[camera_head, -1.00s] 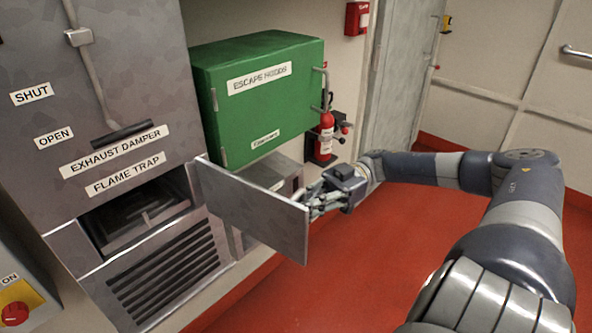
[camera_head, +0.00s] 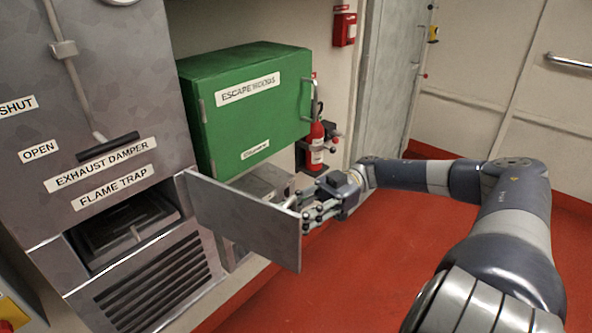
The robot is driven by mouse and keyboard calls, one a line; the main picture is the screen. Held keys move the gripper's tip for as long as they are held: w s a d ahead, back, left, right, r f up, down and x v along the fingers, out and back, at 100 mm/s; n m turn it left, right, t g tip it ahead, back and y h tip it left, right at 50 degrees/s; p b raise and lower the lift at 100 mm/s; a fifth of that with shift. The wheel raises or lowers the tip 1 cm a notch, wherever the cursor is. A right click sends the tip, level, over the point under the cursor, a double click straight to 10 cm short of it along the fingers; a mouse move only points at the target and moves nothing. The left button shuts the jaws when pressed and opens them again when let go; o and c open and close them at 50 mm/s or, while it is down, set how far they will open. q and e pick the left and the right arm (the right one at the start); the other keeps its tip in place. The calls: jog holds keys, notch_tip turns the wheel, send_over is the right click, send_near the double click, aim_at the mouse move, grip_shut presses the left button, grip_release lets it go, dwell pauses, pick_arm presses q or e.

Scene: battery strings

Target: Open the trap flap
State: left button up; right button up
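The flame trap flap (camera_head: 243,220) is a flat grey metal plate standing swung out from the grey cabinet, hinged at the right of the trap opening (camera_head: 125,225). The dark recess behind it is exposed, under the "FLAME TRAP" label (camera_head: 112,187). My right gripper (camera_head: 305,208) is at the flap's free end, on its far right side. The flap hides part of the fingertips, so I cannot tell whether they touch or grip it. My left gripper is not in view.
A green "ESCAPE HOODS" box (camera_head: 250,105) is on the wall above and behind the flap. A red extinguisher (camera_head: 316,145) hangs beside it. A vented grille (camera_head: 155,290) is below the opening. The red floor (camera_head: 350,280) at right is clear apart from my arm.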

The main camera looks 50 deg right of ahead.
jog(key=s+d, duration=0.1)
jog(key=d, duration=1.1)
jog(key=shift+s, duration=0.35)
